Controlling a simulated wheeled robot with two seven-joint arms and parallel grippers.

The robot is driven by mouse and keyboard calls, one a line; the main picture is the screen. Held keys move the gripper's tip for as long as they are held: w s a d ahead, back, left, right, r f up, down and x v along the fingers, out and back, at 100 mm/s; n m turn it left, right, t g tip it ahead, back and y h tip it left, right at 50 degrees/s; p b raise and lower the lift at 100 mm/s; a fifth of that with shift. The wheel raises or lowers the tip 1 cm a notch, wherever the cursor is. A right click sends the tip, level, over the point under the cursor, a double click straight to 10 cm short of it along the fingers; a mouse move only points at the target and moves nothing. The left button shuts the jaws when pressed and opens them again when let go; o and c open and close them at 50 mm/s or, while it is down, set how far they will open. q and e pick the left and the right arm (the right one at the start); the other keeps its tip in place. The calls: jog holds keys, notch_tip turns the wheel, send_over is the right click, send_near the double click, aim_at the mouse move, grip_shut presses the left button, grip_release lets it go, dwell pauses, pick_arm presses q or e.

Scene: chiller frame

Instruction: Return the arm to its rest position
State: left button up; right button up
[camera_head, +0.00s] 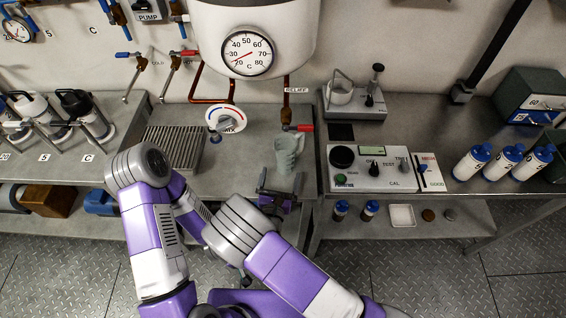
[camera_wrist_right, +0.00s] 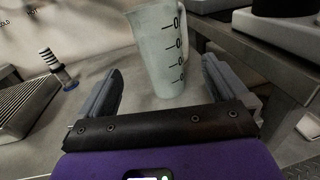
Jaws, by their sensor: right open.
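My right gripper (camera_head: 278,192) is in front of the bench, its jaws pointing toward the pale green measuring jug (camera_head: 288,155). In the right wrist view the gripper (camera_wrist_right: 160,92) has its two grey fingers wide apart with nothing held between them. The jug (camera_wrist_right: 158,48) stands upright beyond the fingers, its black graduation marks facing right. My left arm shows in purple and white at the left of the head view. I cannot make out its gripper.
A red-handled valve (camera_head: 297,128) hangs close above the jug. A control panel (camera_head: 385,169) and blue-capped bottles (camera_head: 503,161) stand on the right bench.

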jog(key=shift+s+a, duration=0.1)
jog(key=shift+s, duration=0.75)
